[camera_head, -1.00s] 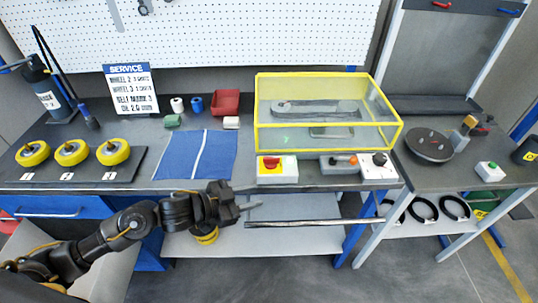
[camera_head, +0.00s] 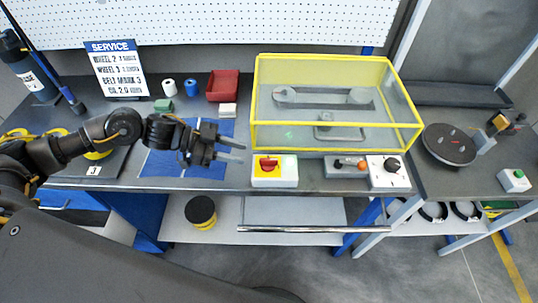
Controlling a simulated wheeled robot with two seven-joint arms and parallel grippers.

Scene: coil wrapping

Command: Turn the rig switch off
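The rig switch is a red rotary knob on a yellow plate (camera_head: 267,166), set on a white box (camera_head: 275,182) at the front of the bench, below the yellow-framed clear rig enclosure (camera_head: 335,105). The fingertips appear close to the box, but I cannot tell the exact gap. My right gripper is not in view; a dark arm part of mine shows at the bottom.
A red bin (camera_head: 223,85) and small spools stand behind the blue mat (camera_head: 160,168). A black-yellow wheel (camera_head: 201,211) lies on the lower shelf.

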